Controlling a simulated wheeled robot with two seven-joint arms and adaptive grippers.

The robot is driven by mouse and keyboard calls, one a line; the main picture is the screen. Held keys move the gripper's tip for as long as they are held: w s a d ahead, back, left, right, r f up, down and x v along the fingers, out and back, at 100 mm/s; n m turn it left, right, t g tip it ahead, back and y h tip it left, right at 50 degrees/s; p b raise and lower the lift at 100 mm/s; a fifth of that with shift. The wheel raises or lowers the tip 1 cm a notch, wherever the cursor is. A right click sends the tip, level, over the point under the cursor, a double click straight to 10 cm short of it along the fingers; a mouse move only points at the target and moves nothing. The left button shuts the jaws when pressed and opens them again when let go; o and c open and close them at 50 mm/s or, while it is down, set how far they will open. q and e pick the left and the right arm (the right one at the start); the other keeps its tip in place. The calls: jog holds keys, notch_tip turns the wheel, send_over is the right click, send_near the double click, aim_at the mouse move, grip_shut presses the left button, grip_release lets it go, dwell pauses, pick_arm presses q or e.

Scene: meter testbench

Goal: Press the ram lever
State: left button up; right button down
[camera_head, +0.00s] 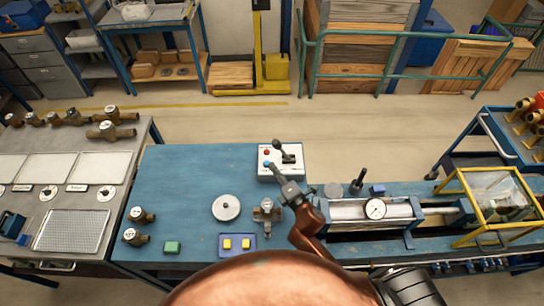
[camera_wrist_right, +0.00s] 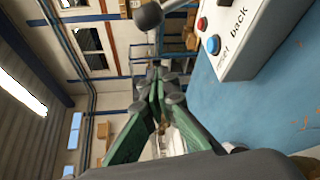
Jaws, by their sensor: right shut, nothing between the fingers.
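The ram lever (camera_head: 283,148) is a dark lever with a round black knob on a white control box (camera_head: 266,172). The box has a red and a blue button. In the right wrist view the black knob (camera_wrist_right: 148,16) shows at the top, with its pale rod running to the upper right. The box (camera_wrist_right: 240,50) is at upper right there, with the word "back" readable. My right gripper (camera_head: 271,168) is shut and empty, its tips beside the box's left part in the head view. In the wrist view the shut fingertips (camera_wrist_right: 158,74) appear below the knob, apart from it.
The box stands on a blue bench (camera_head: 180,180). A press with a dial gauge (camera_head: 375,208) and a yellow-framed guard (camera_head: 490,200) stand to the right. A round silver disc (camera_head: 226,207), a brass meter (camera_head: 266,211) and a block with yellow pads (camera_head: 237,253) lie nearby.

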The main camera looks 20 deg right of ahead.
aim_at(277, 146)
jog(key=w+d+p, duration=0.2)
jog(key=w+p, duration=0.1)
jog(key=w, duration=0.6)
dwell(0.3)
jog(key=d+p, duration=0.1)
jog(key=s+d+r, duration=0.1)
jog(key=shift+d+r+p, duration=0.3)
jog(key=shift+d+p, duration=0.05)
jog(key=shift+w, duration=0.1)
